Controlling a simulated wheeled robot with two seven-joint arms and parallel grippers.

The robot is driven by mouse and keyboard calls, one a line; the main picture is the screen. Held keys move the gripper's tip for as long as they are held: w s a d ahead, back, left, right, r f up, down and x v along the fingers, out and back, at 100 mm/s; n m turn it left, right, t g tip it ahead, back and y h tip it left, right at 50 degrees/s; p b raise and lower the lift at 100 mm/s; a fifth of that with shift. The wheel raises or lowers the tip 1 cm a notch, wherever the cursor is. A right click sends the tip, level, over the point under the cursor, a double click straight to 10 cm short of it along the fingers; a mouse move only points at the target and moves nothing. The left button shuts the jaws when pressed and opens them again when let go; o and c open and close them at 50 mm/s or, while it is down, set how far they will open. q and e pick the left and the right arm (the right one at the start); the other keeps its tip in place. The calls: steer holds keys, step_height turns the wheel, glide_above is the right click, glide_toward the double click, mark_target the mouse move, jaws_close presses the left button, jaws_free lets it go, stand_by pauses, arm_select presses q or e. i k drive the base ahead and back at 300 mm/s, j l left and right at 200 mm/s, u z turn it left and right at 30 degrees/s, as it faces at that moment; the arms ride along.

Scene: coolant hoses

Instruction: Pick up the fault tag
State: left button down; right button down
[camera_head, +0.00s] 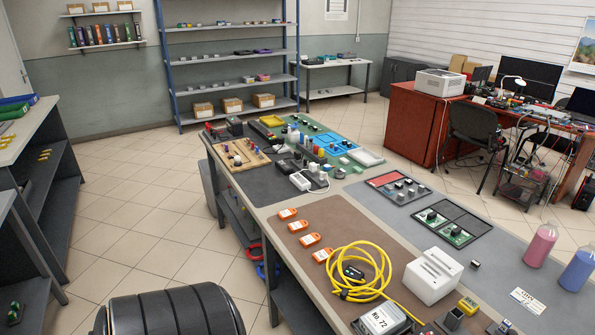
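Neither of my grippers is in view. I cannot tell for certain which item is the fault tag. A small white card with printed writing (527,301) lies flat on the grey part of the long workbench (490,262), near the right; its text is too small to read. Several orange pieces with white labels lie in a row on the brown mat (345,224), among them a near one (322,255) and a far one (287,213).
A coiled yellow cable (384,264), a white slotted block (433,275) and a box marked "No. 72" (382,321) crowd the near bench. Pink (541,245) and blue (579,271) bottles stand at right. A black ribbed object (170,312) is at the bottom left.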

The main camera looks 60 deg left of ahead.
mark_target(310, 240)
steer(key=j+u, duration=0.15)
steer(key=u, duration=0.3)
steer(key=j+u, duration=0.1)
steer(key=u, duration=0.4)
steer(key=i+u, duration=0.1)
steer(key=u, duration=0.35)
steer(key=i+j, duration=0.75)
steer(key=k+j+u, duration=0.05)
